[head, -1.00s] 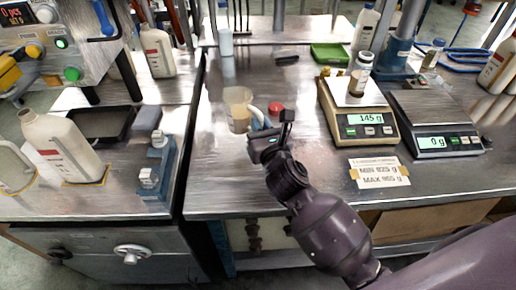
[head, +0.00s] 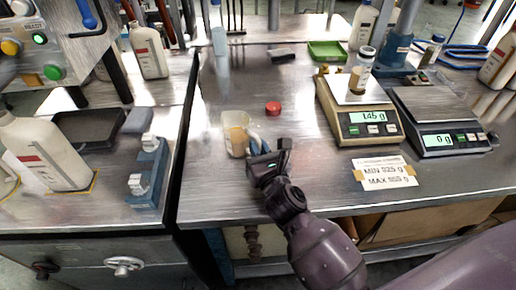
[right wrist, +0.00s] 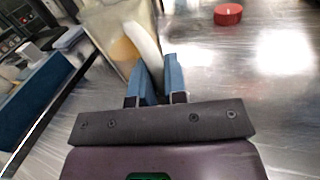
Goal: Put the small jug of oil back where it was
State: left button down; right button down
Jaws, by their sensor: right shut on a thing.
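The small jug (head: 235,138) is a translucent beaker with amber oil low inside it. It is upright on or just above the steel table (head: 240,190), left of centre; I cannot tell whether its base touches. My right gripper (head: 256,148) is at the jug's right side, its blue fingers shut on the jug's handle. In the right wrist view the fingers (right wrist: 158,75) close around the pale handle (right wrist: 145,45), with part of the jug (right wrist: 115,25) at the upper left. My left gripper is not in view.
A red cap (head: 273,108) lies behind the jug. A scale (head: 350,130) reading 145 g carries a small bottle (head: 361,72). A second scale (head: 440,142) reads 0 g. A paper label (head: 385,173) lies in front. The table's left edge and a gap are left of the jug.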

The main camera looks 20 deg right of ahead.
jog(key=shift+f, duration=0.15)
jog(key=c, duration=1.1)
grip_release()
jog(key=shift+c, duration=0.2)
jog(key=shift+s+r, duration=0.15)
jog(key=shift+r, duration=0.05)
jog(key=s, duration=1.1)
jog(key=shift+f, duration=0.2)
jog(key=shift+s, duration=0.35)
